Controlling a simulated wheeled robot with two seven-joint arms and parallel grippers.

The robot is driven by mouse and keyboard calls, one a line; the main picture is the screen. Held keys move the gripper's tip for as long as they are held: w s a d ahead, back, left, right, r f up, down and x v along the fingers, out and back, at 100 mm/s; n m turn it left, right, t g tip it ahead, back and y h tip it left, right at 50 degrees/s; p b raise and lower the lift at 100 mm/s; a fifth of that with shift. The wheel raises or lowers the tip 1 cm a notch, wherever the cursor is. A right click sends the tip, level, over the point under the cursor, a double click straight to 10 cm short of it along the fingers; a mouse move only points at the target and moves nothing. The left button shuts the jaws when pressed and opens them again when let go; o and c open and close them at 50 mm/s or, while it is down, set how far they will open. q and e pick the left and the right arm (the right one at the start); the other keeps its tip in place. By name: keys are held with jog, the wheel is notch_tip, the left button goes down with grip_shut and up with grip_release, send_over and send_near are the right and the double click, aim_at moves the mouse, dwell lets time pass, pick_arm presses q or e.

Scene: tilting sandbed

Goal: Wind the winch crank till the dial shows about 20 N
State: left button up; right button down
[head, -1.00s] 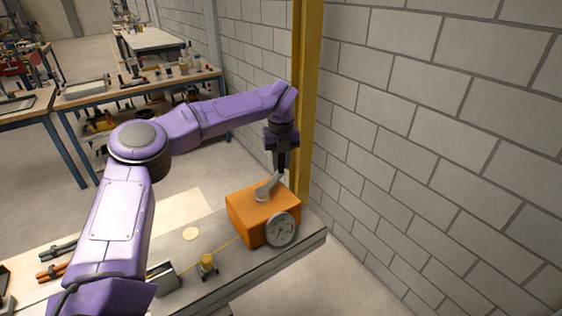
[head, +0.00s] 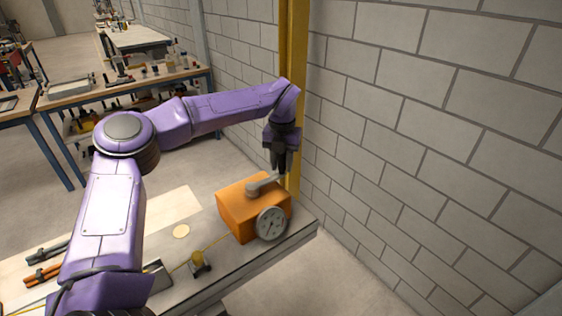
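The winch is an orange box (head: 238,211) near the right end of the grey bench. A grey crank (head: 262,186) sits on its top, its arm pointing to the right and back. A round dial (head: 271,223) with a pale rim is on the box's front; its needle is too small to read. My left gripper (head: 279,172) points down at the crank's outer end. Its dark fingers are at the crank's handle, but whether they are closed on it is too small to tell. My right gripper is out of view.
A yellow line runs from the box past a small yellow-topped post (head: 197,261) on the bench (head: 240,262). A yellow column (head: 293,60) and a block wall (head: 420,130) stand close behind and right of the winch. A pale disc (head: 181,231) lies left of the box.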

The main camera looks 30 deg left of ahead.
pick_arm(q)
jog(key=shift+o, duration=0.9)
notch_tip(320, 180, up, 11)
jog(key=shift+f+b, duration=0.2)
jog(key=shift+b, duration=0.45)
